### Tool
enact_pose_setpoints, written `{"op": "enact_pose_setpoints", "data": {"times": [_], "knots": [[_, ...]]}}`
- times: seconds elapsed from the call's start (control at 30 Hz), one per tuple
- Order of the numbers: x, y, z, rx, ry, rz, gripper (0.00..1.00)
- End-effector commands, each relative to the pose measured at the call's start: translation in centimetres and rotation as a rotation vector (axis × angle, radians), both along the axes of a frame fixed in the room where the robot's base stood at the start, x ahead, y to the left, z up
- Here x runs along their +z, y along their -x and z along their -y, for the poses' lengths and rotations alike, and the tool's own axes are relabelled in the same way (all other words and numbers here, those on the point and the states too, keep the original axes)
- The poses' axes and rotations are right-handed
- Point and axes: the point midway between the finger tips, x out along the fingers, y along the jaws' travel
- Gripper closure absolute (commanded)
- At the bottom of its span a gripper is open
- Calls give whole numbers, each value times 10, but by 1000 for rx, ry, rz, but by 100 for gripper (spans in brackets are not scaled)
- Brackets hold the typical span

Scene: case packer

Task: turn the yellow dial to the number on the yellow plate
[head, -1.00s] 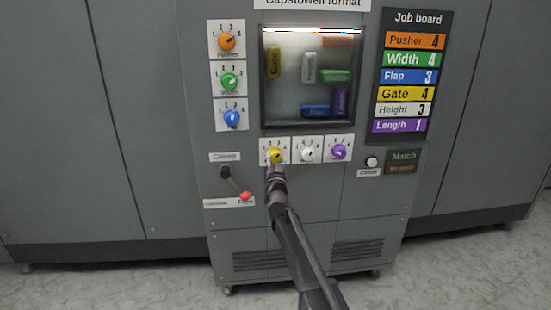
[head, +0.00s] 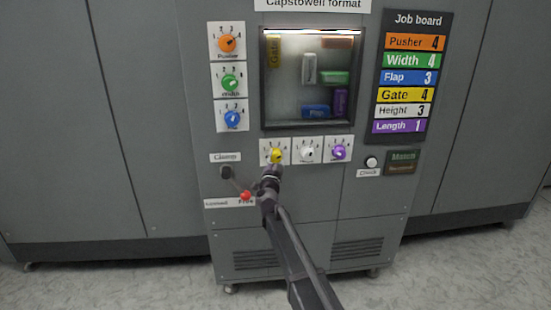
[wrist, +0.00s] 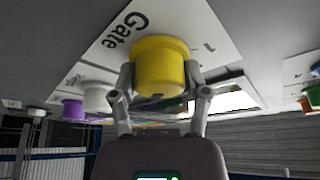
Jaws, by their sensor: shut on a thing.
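The yellow dial (head: 277,155) sits on a white "Gate" plate at the left of the lower row of dials. In the wrist view, the yellow dial (wrist: 160,65) is large and stands between my two fingers. My gripper (wrist: 160,80) is shut on it, one finger on each side. In the head view, my gripper (head: 273,169) reaches it from below. The dial's pointer is too small and partly hidden, so I cannot tell its number. The yellow plate (head: 405,94) on the job board reads "Gate 4".
A white dial (head: 307,154) and a purple dial (head: 338,152) sit close to the right. Orange, green and blue dials are above left. A red-tipped clamp lever (head: 245,195) is just left of my arm. A window (head: 310,95) shows coloured blocks.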

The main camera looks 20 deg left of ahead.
Motion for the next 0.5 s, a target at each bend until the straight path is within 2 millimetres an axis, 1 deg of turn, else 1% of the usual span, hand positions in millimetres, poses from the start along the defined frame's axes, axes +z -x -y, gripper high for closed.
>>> {"op": "enact_pose_setpoints", "data": {"times": [0.03, 0.17, 0.2, 0.27, 0.3, 0.5], "knots": [[1, -6, -4, 1, 2, 1, 87], [1, -6, -4, 1, 3, 1, 87], [1, -6, -4, 1, 3, 1, 37], [1, -6, -4, 2, 4, 1, 19], [1, -6, -4, 2, 3, 0, 7], [0, -3, -2, 2, 3, 0, 6]]}}
